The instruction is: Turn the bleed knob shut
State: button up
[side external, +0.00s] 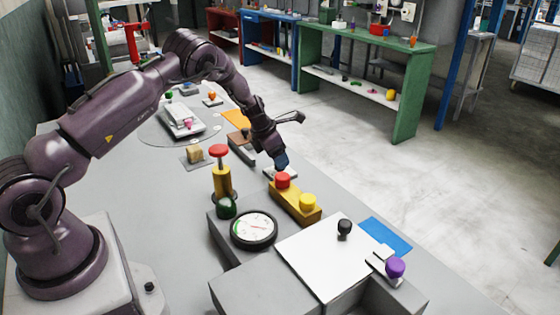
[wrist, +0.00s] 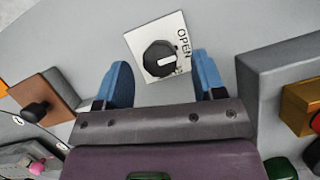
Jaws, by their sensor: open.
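The bleed knob (wrist: 159,59) is black and round with a white pointer bar, on a white plate (wrist: 145,36) marked OPEN. A second marking near the right finger is too small to read. In the wrist view, my gripper (wrist: 161,61) is open, its blue fingers to the left and right of the knob with gaps. I cannot tell how far the fingertips are above the plate.
A red-topped yellow post (side external: 221,183), a dial gauge (side external: 254,229) and a grey press with a white top (side external: 325,260) are nearby. A brown block (wrist: 43,97) lies left of the knob in the wrist view.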

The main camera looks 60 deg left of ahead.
jog(key=shift+x, duration=1.25)
jog(key=c, duration=0.9)
